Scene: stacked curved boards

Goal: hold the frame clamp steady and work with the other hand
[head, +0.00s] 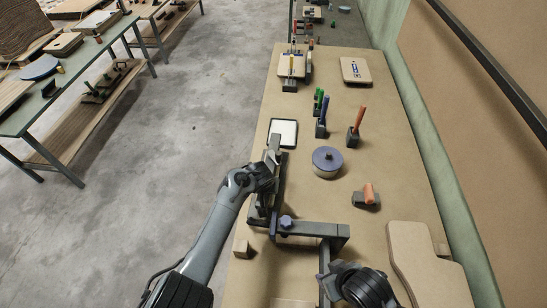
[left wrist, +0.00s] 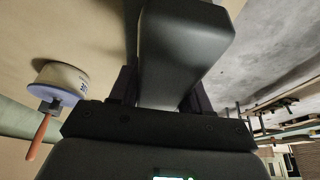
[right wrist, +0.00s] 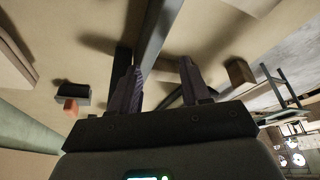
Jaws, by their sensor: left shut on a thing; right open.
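The frame clamp (head: 312,230) is a dark grey metal frame with a blue knob (head: 286,222), lying near the front left of the table. My left gripper (head: 270,172) is shut on its upright bar at the table's left side. In the left wrist view, the grey bar (left wrist: 185,50) fills the space between the fingers, and its lower part is hidden. My right gripper (head: 326,280) is near the clamp's near bar. In the right wrist view, its fingers (right wrist: 160,85) are spread and a grey bar (right wrist: 155,35) passes close to the left finger; I cannot tell whether they touch.
A blue-topped round tin (head: 327,162), an orange-handled tool (head: 357,125) and an orange piece on a dark block (head: 368,193) stand right of the clamp. A curved board (head: 415,265) lies front right. A small wooden block (head: 241,249) sits left of the clamp.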

